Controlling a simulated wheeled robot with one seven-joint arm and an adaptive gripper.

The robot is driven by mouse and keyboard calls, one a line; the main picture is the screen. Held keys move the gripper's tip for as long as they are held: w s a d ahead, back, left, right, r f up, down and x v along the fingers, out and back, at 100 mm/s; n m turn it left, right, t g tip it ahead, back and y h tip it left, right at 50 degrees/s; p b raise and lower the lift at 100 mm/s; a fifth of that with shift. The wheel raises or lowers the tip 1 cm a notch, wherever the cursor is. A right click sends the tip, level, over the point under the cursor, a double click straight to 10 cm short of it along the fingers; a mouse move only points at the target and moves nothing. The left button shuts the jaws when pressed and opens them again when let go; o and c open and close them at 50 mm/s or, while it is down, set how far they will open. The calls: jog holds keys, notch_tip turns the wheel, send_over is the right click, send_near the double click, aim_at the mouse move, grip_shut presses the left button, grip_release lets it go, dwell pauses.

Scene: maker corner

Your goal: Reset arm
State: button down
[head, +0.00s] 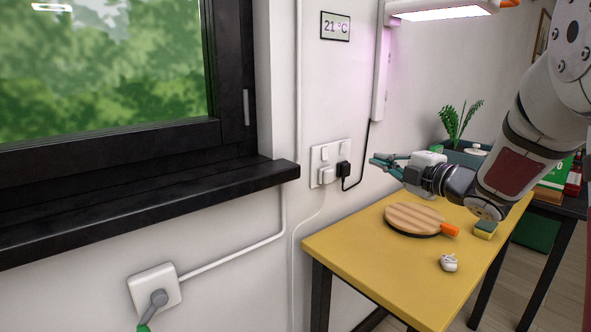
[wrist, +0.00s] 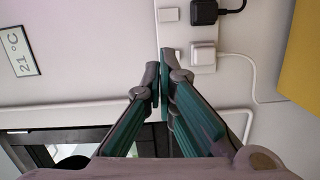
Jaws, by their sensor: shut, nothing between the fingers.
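My gripper (head: 376,162) is at the end of my arm, which reaches in from the right in the head view. It hangs in the air above the yellow table (head: 328,247), pointing left toward the wall socket. In the wrist view its green and grey fingers (wrist: 160,78) are closed together with nothing between them. The wall socket plate (wrist: 203,50) lies behind the fingertips in that view. I cannot tell the exact gap between the fingertips and the wall.
A round wooden board (head: 413,218), an orange-handled item (head: 450,230), a sponge (head: 486,229) and a small white object (head: 448,263) are on the table. The double socket (head: 331,161) holds a white and a black plug. A black window sill (head: 150,205) juts out at left.

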jog(key=s+d+m+g+h, duration=0.25)
jog(key=s+m+h, duration=0.25)
jog(key=s+m, duration=0.25)
jog(key=s+d+m+g+h, duration=0.2)
jog(key=s+d+m+h, duration=0.2)
jog(key=s+m+h, duration=0.3)
jog(key=s+a+f+m+g+y, duration=0.1)
jog(key=s+a+f+m+g, duration=0.25)
jog(key=s, duration=0.75)
jog(key=s+a+f+m+g+y, duration=0.2)
jog(key=s+a+f+g, duration=0.15)
jog(key=s, duration=0.75)
jog(key=s+a+f+m+g+y, duration=0.1)
jog(key=s+a+f+m+g, duration=0.25)
jog(key=s, duration=0.85)
notch_tip(320, 180, up, 20)
jog(key=w+t+p, duration=0.1)
jog(key=t+p, duration=0.2)
jog(key=p, duration=1.4)
jog(key=shift+a+f+n+t, duration=0.15)
jog(key=shift+a+n+t, duration=0.15)
jog(key=shift+a+n, duration=0.15)
